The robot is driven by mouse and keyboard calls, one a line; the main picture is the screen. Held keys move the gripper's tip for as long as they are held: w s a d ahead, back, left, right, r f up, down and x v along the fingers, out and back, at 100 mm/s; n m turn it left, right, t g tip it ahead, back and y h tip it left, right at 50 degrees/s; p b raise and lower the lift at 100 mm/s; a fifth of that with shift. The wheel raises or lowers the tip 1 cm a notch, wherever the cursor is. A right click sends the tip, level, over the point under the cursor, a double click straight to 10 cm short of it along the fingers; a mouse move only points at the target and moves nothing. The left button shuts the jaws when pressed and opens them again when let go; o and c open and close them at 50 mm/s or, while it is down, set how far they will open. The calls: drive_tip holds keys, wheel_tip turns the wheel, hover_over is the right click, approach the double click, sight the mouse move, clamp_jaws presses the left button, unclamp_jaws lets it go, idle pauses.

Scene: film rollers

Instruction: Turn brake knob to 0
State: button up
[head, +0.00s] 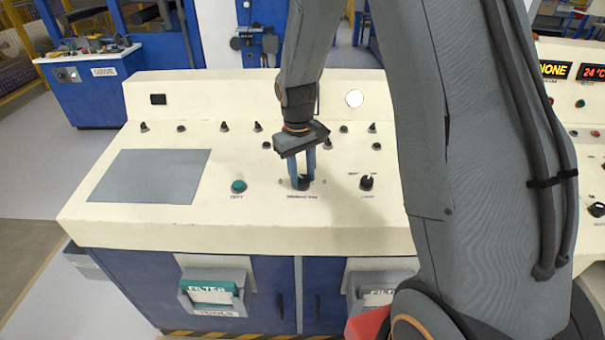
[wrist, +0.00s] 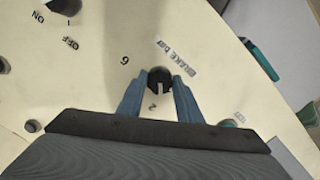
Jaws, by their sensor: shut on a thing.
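The brake knob (wrist: 159,78) is a small black knob with a pale line on it, on the cream sloping panel. In the wrist view a "BRAKE" label sits beside it, and small markings, one like a 6, lie around it. The pale line points toward the bottom of the wrist picture. My gripper (wrist: 160,84) has its two blue fingers on either side of the knob, shut on it. In the head view my gripper (head: 302,178) points down onto the knob (head: 301,185), which the fingers partly hide.
A green button (head: 238,186) stands left of the knob, and another black knob (head: 366,183) stands to its right. Several small switches line the back of the panel. A grey flat plate (head: 150,176) lies at the left. My arm covers the right side of the head view.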

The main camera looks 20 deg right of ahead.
sight(300, 180)
drive_tip(key=n+p, duration=0.1)
drive_tip(key=n, duration=0.4)
drive_tip(key=shift+n+h, duration=0.3)
idle(0.5)
drive_tip(key=o, duration=1)
drive_tip(key=shift+o, duration=0.2)
drive_tip(key=shift+s+a+r+b, duration=0.15)
drive_tip(key=shift+r+b, duration=0.15)
drive_tip(key=shift+r, duration=1)
drive_tip(key=shift+w+a+r+b, duration=0.1)
drive_tip(key=shift+a+r+b, duration=0.15)
drive_tip(key=shift+r, duration=1.05)
drive_tip(key=shift+s+a+r+b, duration=0.1)
drive_tip(key=shift+r+b, duration=0.2)
drive_tip(key=shift+r, duration=1)
drive_tip(key=s+m, duration=0.3)
drive_tip(key=s, duration=0.2)
drive_tip(key=s+f+m+t+b, duration=0.1)
drive_tip(key=s+m, duration=0.1)
drive_tip(key=s, duration=0.4)
drive_tip(key=s+d+f+m+y+b, duration=0.1)
drive_tip(key=s+m, duration=0.2)
drive_tip(key=s, duration=0.3)
drive_tip(key=shift+m, duration=0.3)
drive_tip(key=shift+c, duration=0.2)
